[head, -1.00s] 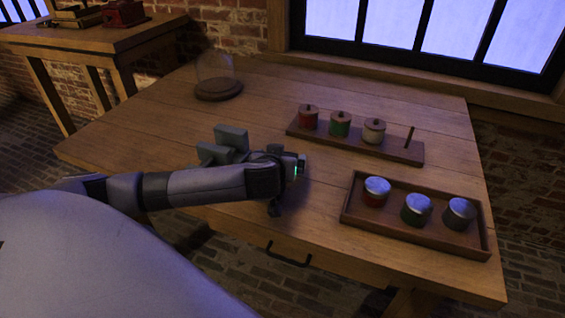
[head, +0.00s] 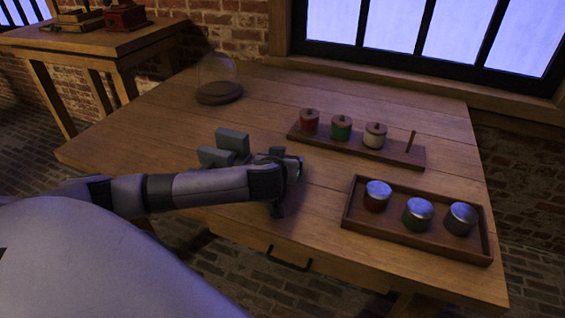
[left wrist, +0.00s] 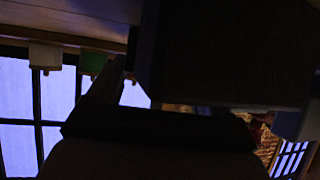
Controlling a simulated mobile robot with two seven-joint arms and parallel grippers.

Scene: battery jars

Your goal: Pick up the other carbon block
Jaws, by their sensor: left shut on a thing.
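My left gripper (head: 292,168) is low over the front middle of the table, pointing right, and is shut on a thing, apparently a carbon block. The held block is hidden behind the gripper in the head view. In the left wrist view a large dark block shape (left wrist: 225,50) fills the upper right, too dark to make out its details. Two grey box shapes (head: 232,142) show just behind my wrist in the head view; I cannot tell whether they are loose blocks or part of my arm. My right gripper is not in view.
A wooden rack (head: 400,152) holds red, green and cream jars with wooden lids, and an upright peg (head: 410,141). A wooden tray (head: 400,241) at front right holds three metal-lidded jars. A glass dome (head: 219,77) stands at the back left.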

